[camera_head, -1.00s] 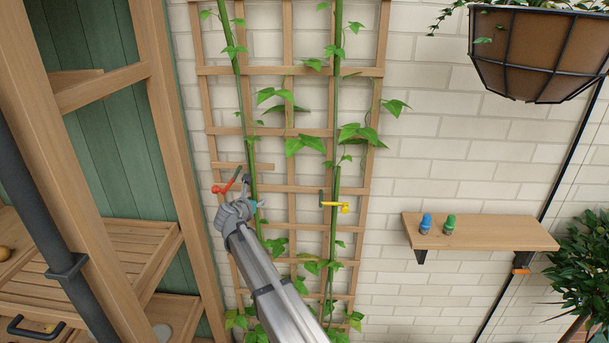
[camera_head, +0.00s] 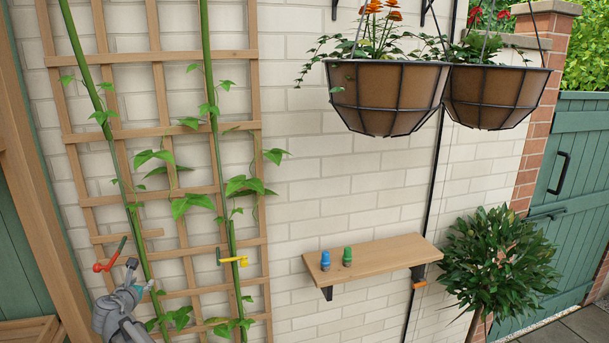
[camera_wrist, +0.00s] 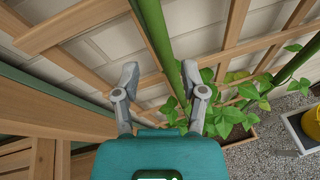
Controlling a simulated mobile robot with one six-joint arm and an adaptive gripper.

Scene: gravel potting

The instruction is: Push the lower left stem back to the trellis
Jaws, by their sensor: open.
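The left green stem (camera_head: 117,165) runs up the wooden trellis (camera_head: 170,133) on the white brick wall. My gripper (camera_head: 140,278) is at the lower part of this stem, beside a red clip (camera_head: 104,266). In the wrist view, my gripper (camera_wrist: 160,76) is open, with its two fingers spread. The left stem (camera_wrist: 161,42) passes between the fingers in the picture, nearer the right one. I cannot tell whether a finger touches it. The right stem (camera_head: 215,130) stands along the trellis, with a yellow clip (camera_head: 235,260) low on it.
A wall shelf (camera_head: 375,258) holds a blue clip (camera_head: 325,260) and a green clip (camera_head: 347,256). Hanging baskets (camera_head: 385,95) are above it. A wooden frame (camera_head: 40,190) stands close left of the trellis. In the wrist view, a yellow object (camera_wrist: 312,123) is at right.

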